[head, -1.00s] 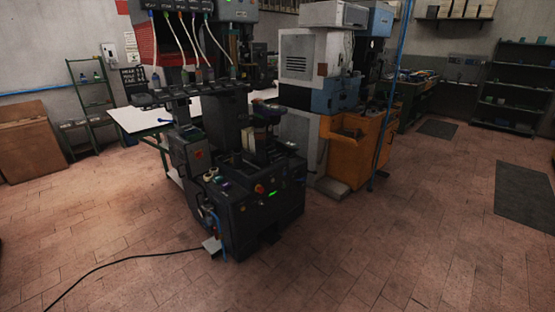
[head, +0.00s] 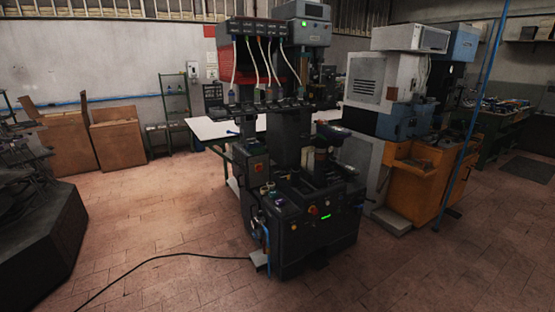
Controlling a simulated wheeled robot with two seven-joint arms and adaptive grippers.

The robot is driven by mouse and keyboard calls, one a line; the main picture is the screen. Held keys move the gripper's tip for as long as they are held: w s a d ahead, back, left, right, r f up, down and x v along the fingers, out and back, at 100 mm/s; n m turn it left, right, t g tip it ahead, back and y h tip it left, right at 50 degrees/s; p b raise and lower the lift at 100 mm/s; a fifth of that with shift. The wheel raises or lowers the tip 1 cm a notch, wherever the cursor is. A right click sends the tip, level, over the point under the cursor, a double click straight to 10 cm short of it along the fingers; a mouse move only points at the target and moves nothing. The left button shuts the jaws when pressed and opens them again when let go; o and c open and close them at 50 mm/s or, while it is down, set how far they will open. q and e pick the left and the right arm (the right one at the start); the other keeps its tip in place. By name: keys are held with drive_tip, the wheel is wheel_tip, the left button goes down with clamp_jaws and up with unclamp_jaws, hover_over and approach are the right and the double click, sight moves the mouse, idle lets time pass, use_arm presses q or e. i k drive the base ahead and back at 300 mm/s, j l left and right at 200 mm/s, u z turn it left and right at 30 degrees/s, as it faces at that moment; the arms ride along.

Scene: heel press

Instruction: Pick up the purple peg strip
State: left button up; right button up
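The black heel press (head: 318,225) stands in the middle of the head view. A small purple item (head: 279,202) shows on its front left ledge, and a dark bluish-purple piece (head: 333,129) sits higher up on its right side. Both are too small to tell whether either is the purple peg strip. Neither of my grippers is in view.
A white-topped table (head: 210,129) stands behind the press, and an orange cabinet (head: 425,180) is to its right. A black cable (head: 165,256) crosses the floor at front left. A dark machine (head: 40,240) fills the left edge. The tiled floor (head: 180,205) between is open.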

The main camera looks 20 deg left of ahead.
sight(338, 178)
drive_tip(key=i+l+u, duration=0.35)
drive_tip(key=i+l, duration=0.35)
drive_tip(key=i, duration=0.3)
drive_tip(key=i+l+u, duration=0.35)
drive_tip(key=i+l, duration=0.5)
drive_tip(key=l, duration=0.1)
